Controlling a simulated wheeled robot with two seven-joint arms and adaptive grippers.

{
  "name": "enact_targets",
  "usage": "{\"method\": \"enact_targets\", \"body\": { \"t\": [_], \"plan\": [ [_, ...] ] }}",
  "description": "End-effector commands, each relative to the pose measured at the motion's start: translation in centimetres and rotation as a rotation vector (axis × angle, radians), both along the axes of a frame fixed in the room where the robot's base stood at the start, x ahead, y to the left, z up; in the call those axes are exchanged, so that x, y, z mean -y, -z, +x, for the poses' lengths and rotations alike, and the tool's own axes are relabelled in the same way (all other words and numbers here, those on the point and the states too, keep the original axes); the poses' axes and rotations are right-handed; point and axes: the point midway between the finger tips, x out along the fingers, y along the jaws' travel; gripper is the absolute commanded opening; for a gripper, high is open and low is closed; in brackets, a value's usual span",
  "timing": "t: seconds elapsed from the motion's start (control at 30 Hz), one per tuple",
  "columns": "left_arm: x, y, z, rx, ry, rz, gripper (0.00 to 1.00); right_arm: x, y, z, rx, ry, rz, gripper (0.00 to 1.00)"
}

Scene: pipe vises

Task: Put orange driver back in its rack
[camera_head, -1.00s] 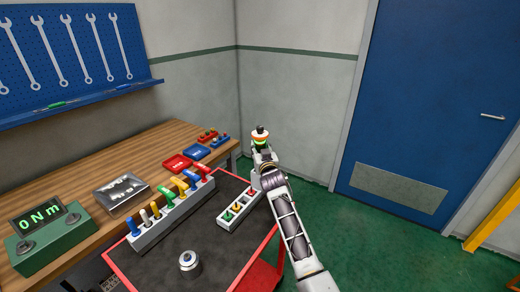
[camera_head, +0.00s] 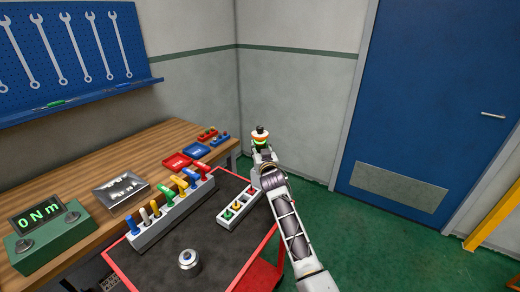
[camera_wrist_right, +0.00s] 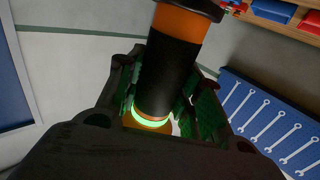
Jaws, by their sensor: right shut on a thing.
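My right gripper (camera_head: 261,144) is raised beyond the far right end of the cart and is shut on the orange driver (camera_head: 261,134). In the right wrist view the driver (camera_wrist_right: 168,72) is orange with a wide black band and a glowing green ring, and it stands slightly tilted between the dark fingers (camera_wrist_right: 160,108). A small white rack (camera_head: 235,226) on the cart, left of my right arm, holds small green, red and yellow pieces; part of it lies close behind the arm. My left gripper is out of view.
A long grey rack (camera_head: 170,222) with several coloured handles stands along the cart's left side. A metal knob-like part (camera_head: 189,261) sits on the dark cart top (camera_head: 215,250). The wooden bench (camera_head: 80,185) carries a torque display (camera_head: 45,225) and trays. The wall is behind.

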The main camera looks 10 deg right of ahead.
Motion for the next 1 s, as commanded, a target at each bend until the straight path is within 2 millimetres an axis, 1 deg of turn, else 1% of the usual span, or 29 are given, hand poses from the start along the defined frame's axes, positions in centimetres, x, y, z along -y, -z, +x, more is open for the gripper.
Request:
{"method": "enact_targets", "body": {
  "t": [0.03,1.0],
  "plan": [
    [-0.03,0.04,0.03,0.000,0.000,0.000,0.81,-0.03,-0.32,0.01,0.007,-0.001,0.000,0.00],
    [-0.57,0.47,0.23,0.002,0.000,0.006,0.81,-0.03,0.41,0.02,0.007,-0.001,0.000,0.00]
  ]
}}
